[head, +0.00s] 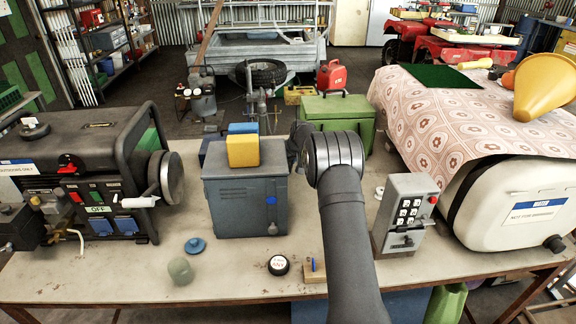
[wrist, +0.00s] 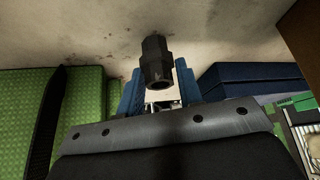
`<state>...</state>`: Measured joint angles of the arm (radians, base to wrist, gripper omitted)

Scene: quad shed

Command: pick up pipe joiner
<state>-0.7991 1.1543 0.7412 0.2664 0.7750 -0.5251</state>
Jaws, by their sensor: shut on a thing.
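The pipe joiner (wrist: 156,62) is a short dark grey fitting with a hexagonal middle and an open round end. In the wrist view it sits between the two blue fingers of my gripper (wrist: 159,82), which is shut on it. The pale bench top (wrist: 90,25) shows behind it; I cannot tell whether the joiner touches the bench. In the head view my dark arm hides the joiner and the fingers.
A green box (head: 340,109) stands behind my arm; a blue box (wrist: 250,78) is right of my gripper in the wrist view. A grey-blue metal case (head: 240,205) with a yellow block (head: 243,151), a grey keypad box (head: 405,215) and a generator (head: 100,150) stand on the bench.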

